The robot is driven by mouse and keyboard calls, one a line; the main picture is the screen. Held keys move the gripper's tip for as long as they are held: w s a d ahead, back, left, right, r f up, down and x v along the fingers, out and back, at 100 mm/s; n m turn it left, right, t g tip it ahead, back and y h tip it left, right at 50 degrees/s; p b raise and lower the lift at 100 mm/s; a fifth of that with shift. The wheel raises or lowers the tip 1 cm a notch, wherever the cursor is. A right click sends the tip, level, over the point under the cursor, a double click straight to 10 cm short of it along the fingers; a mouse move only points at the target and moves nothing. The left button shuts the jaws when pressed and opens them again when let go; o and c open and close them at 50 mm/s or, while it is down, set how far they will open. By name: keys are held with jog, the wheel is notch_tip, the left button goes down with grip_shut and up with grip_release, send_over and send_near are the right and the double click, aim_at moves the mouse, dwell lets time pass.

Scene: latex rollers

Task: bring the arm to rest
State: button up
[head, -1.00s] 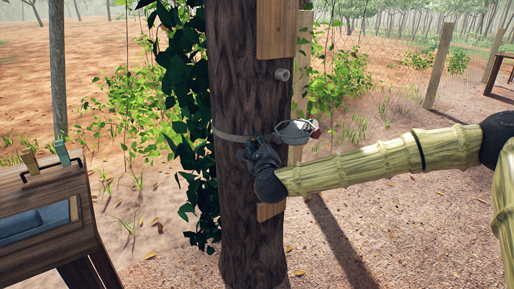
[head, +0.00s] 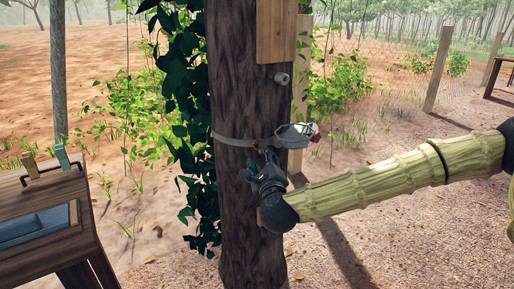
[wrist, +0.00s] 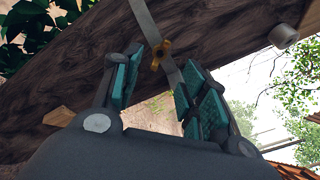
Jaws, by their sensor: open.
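My gripper (head: 262,165) is in front of the dark tree trunk (head: 245,225), just below a pale strap (head: 230,139) that runs round it. In the wrist view my gripper (wrist: 158,82) is open, its teal-padded fingers spread with nothing between them. A small brass wing-shaped piece (wrist: 161,55) on the strap shows beyond the fingertips, apart from them. A grey cup (head: 296,134) sits at the strap's right end against the trunk. My bamboo-like arm reaches in from the right.
A wooden board (head: 276,30) is on the upper trunk, with a short grey peg (head: 282,77) below it. Leafy vine (head: 185,110) covers the trunk's left side. A wooden bench with a blue tray (head: 35,225) stands at left.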

jog(key=s+f+n+g+y, duration=0.1)
jog(key=s+f+n+g, duration=0.2)
jog(key=s+f+n, duration=0.7)
jog(key=s+d+f+g, duration=0.1)
jog(key=s+f+g, duration=0.4)
jog(key=f, duration=1.1)
jog(key=s+f+n+g+y, duration=0.15)
jog(key=s+f+n, duration=0.35)
jog(key=s+f, duration=0.6)
jog(key=s+d+f+n+g+h, duration=0.3)
jog(key=s+d+f+n+g, duration=0.2)
jog(key=s+d+f, duration=0.55)
jog(key=s+d+f+n+g+h, duration=0.25)
jog(key=s+d+f+n, duration=0.2)
jog(key=s+d, duration=0.6)
notch_tip(320, 180, up, 27)
jog(key=p, duration=2.6)
jog(key=shift+f+g, duration=0.2)
jog(key=shift+g, duration=0.2)
